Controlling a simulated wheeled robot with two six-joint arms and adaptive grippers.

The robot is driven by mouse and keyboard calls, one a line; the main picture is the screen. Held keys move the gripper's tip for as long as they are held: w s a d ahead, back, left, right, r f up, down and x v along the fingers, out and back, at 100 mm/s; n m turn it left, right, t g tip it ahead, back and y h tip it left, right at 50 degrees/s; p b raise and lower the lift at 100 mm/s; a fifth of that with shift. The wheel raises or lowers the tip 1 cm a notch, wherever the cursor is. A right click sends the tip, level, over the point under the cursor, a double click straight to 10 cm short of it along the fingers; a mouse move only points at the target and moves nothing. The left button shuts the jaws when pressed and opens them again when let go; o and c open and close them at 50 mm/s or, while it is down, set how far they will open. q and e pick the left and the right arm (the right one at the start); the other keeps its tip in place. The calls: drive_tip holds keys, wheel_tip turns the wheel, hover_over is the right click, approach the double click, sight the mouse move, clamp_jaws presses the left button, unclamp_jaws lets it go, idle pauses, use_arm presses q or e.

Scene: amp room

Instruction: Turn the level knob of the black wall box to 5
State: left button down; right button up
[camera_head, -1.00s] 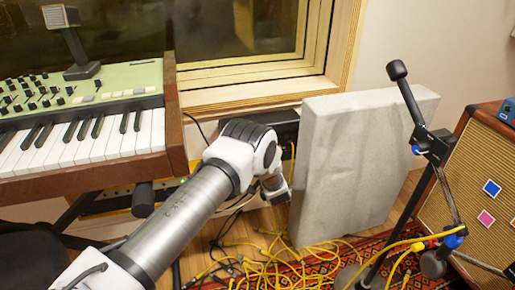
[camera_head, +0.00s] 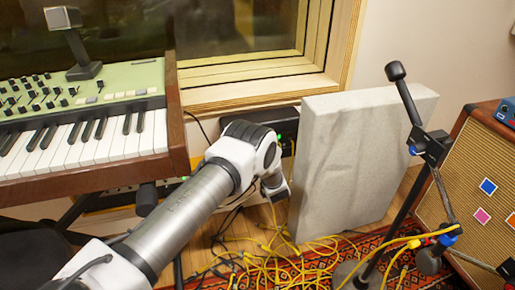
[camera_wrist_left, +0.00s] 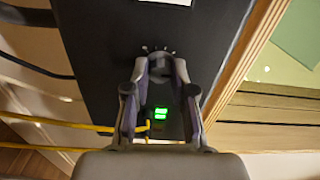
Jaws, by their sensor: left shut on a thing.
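The black wall box (camera_head: 288,124) is mounted low on the wall beneath the window, partly hidden behind my left arm and a grey panel. My left gripper (camera_wrist_left: 160,70) is shut on the knob. The knob's pointer and the digits on the display are too blurred to read. In the head view my left gripper is hidden behind its own arm. My right gripper is in no view.
A grey panel (camera_head: 350,165) leans close to the right of the box. A keyboard (camera_head: 85,140) stands at left, a microphone stand (camera_head: 412,170) and an amplifier (camera_head: 475,180) at right. Yellow cables (camera_head: 270,265) lie on the floor; yellow plugs (camera_wrist_left: 140,127) enter the box.

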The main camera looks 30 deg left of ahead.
use_arm(q)
drive_tip(key=shift+m, duration=0.5)
drive_tip(key=c, duration=1)
unclamp_jaws()
drive_tip(key=shift+d, duration=0.1)
drive_tip(key=v, duration=1.1)
drive_tip(key=shift+s+d, duration=0.3)
drive_tip(key=shift+a, duration=0.1)
